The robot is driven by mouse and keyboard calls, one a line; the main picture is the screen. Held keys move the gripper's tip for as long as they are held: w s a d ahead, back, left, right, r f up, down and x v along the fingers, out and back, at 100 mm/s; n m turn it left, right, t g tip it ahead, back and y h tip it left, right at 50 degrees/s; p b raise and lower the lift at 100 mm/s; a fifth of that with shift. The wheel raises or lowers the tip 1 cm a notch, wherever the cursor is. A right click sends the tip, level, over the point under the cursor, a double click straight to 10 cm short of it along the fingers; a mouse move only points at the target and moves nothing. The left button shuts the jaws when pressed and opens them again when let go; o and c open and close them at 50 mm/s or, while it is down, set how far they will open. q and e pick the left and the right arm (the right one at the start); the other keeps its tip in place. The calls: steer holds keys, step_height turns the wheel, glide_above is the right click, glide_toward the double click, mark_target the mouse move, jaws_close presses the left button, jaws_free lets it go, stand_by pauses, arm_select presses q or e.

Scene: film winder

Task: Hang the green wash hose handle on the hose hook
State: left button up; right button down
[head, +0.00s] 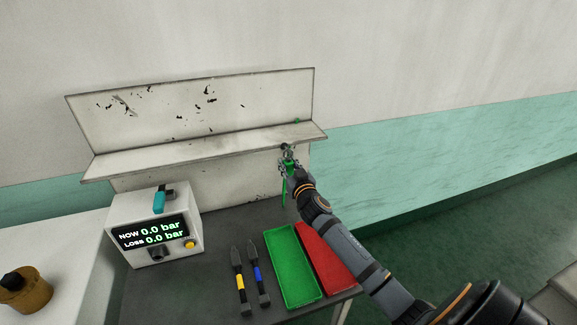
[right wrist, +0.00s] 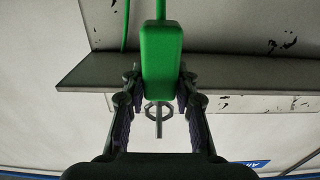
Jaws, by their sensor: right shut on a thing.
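The green wash hose handle (right wrist: 161,62) is between the fingers of my right gripper (right wrist: 159,100) in the right wrist view. In the head view the handle (head: 288,163) is at the right end of the shelf, with my right gripper (head: 291,170) shut on it. A thin green hose (right wrist: 160,9) runs from the handle, and a green strand (head: 283,193) hangs below the gripper. A grey ring with a short rod (right wrist: 158,116) shows beyond the handle; I cannot tell whether it is the hook or part of the handle. My left gripper is out of view.
The worn white shelf (head: 200,150) is close to the right gripper. On the dark table (head: 215,225) are a pressure box (head: 150,211), two tools (head: 240,283), a green tray (head: 291,262) and a red tray (head: 323,254). Open floor lies to the right.

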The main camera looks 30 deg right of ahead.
steer(key=c, duration=1)
jaws_free()
steer(key=shift+o, duration=0.2)
steer(key=shift+s, duration=0.35)
steer(key=v, duration=1.1)
steer(key=shift+s, duration=0.15)
